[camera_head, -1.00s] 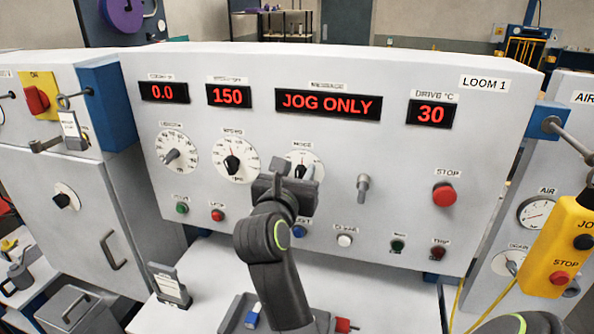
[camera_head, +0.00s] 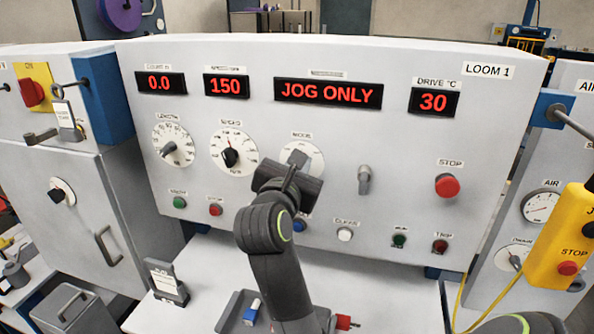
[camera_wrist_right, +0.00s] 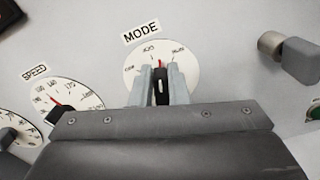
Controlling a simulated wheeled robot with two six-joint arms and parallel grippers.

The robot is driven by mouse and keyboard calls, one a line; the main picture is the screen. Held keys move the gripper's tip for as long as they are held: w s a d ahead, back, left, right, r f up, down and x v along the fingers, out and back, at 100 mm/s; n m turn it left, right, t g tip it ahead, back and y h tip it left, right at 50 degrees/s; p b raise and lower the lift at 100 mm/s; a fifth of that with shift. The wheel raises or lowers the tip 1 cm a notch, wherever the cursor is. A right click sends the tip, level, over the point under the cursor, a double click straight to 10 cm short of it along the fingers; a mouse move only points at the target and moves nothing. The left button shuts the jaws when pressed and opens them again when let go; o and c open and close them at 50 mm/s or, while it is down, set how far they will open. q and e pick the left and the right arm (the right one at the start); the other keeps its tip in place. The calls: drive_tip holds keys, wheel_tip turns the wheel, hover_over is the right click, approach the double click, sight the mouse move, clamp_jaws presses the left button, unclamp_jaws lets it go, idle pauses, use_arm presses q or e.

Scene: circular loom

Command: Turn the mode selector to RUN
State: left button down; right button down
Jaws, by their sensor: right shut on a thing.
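The mode selector is a black knob on a white dial labelled MODE (camera_head: 314,158), on the front of the loom panel. In the right wrist view the knob (camera_wrist_right: 161,88) sits between the two grey fingers of my right gripper (camera_wrist_right: 162,84), which is shut on it. A red pointer mark shows near the top middle of the dial; the small position labels are too blurred to read surely. In the head view my right gripper (camera_head: 298,165) covers the lower dial and hides the knob. The message display (camera_head: 328,93) reads JOG ONLY. My left gripper is not in view.
The speed dial (camera_head: 233,153) is left of the mode dial. A grey lever switch (camera_head: 364,180) and red STOP button (camera_head: 446,185) are to the right. Small push-buttons, including a blue one (camera_head: 299,225), lie just below. A yellow pendant (camera_head: 562,240) hangs at far right.

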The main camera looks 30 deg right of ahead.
drive_tip(key=shift+s+d+f+m+b, duration=0.1)
drive_tip(key=shift+m+b, duration=0.6)
drive_tip(key=shift+m, duration=0.4)
drive_tip(key=shift+s+d+f+m+b, duration=0.1)
drive_tip(key=shift+m+b, duration=0.65)
drive_tip(key=shift+m, duration=0.35)
drive_tip(key=shift+s+d+f+m+b, duration=0.1)
drive_tip(key=shift+m+b, duration=0.6)
drive_tip(key=shift+m, duration=0.4)
drive_tip(key=c, duration=1.4)
unclamp_jaws()
